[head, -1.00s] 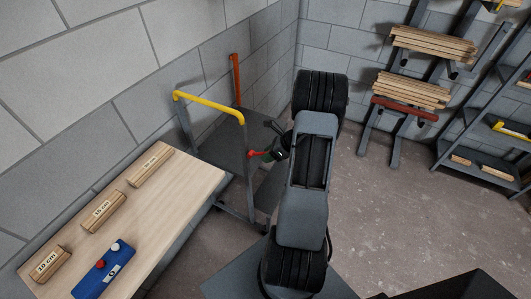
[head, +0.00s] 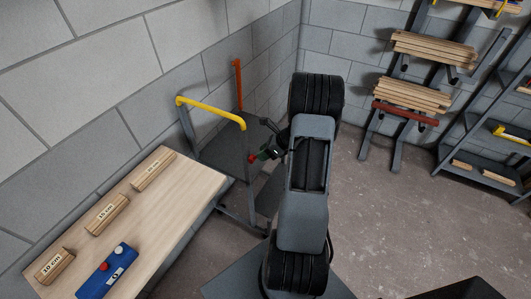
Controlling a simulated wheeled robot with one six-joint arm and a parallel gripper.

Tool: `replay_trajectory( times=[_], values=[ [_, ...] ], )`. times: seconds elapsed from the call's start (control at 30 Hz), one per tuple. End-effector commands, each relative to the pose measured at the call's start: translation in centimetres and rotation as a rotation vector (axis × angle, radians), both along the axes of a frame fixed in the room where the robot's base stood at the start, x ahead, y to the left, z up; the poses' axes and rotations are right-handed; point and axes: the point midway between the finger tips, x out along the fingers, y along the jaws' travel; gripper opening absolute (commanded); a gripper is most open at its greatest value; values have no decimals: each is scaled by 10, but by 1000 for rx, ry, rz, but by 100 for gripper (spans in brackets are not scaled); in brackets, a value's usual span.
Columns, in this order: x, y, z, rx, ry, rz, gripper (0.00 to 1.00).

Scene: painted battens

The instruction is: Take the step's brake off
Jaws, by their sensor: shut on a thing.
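The step (head: 225,155) is a grey wheeled frame with dark treads and a yellow handrail (head: 211,110), standing against the wall beyond the table. A red brake lever (head: 252,159) shows at its near right side; only its red end is visible, and the rest is hidden by my gripper. My gripper (head: 263,155) is dark, small in the picture and shut on the lever. My own arm stands in front of the area right of the step and hides part of it.
A wooden table (head: 185,190) at left holds several labelled wood blocks (head: 107,214) and a blue box (head: 106,270) with red and white knobs. An orange post (head: 238,84) stands behind the step. Racks of battens (head: 413,92) stand at the back right. The floor (head: 400,220) between is clear.

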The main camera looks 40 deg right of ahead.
Motion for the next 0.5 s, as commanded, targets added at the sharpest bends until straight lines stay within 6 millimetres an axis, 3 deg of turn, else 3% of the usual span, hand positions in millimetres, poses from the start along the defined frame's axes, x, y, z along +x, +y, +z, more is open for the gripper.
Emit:
replay_trajectory(
  times=[0.27,0.3,0.5],
  values=[
    [1,3,0,8,-2,7,0],
    [1,3,0,8,-2,7,40],
    [0,0,-1,5,0,0,59]
  ],
)
